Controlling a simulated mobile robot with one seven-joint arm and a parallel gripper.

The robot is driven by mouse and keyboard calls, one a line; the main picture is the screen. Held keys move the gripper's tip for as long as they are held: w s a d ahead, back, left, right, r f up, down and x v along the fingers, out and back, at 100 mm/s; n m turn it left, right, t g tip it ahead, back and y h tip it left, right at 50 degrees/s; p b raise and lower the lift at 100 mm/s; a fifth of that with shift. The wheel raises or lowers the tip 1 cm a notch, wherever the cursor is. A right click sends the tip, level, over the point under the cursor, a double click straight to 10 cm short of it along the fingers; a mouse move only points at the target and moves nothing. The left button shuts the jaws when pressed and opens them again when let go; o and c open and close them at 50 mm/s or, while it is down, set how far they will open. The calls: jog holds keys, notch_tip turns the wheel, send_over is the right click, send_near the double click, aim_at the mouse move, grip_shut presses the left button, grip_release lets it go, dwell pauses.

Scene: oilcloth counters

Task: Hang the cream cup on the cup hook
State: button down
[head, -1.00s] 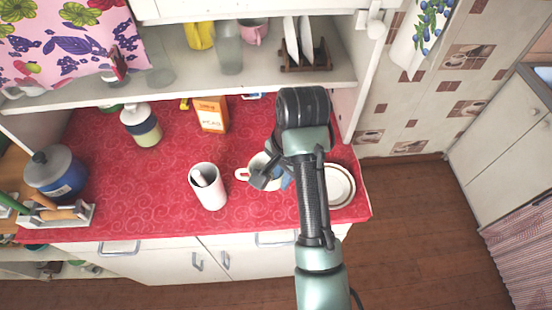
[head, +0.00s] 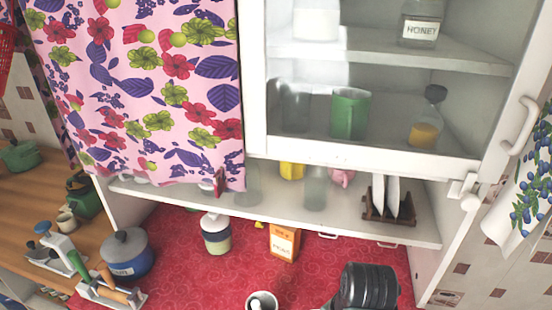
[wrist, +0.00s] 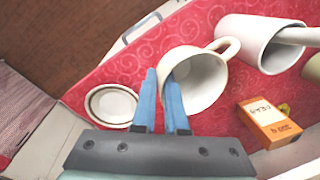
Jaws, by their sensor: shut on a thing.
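The cream cup (wrist: 208,85) is in the wrist view, tilted with its mouth toward the camera and its handle at the upper right. My gripper (wrist: 161,76) is shut on its rim, one blue finger inside the cup and one outside. In the head view only part of my arm shows at the bottom; the cup and fingers are out of frame. A small dark red piece (head: 219,181) hangs at the curtain's lower right corner; I cannot tell whether it is the cup hook. No cup hook is clearly recognisable.
A saucer (wrist: 111,105), a white holder (wrist: 250,40) and an orange box (wrist: 268,123) are near the cup. A shelf (head: 280,206) with glasses and a plate rack (head: 388,213) overhangs the red counter (head: 190,270). A flowered curtain (head: 140,80) hangs left.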

jog(key=s+a+f+n, duration=0.3)
jog(key=a+n, duration=0.2)
jog(key=s+a+f+n+g, duration=0.1)
jog(key=s+a+f+n, duration=0.1)
jog(key=a+f+n, duration=0.2)
jog(key=shift+s+a+n+y, duration=0.35)
jog(key=shift+a+n, duration=0.45)
jog(key=shift+a, duration=0.4)
jog(key=shift+d, duration=0.1)
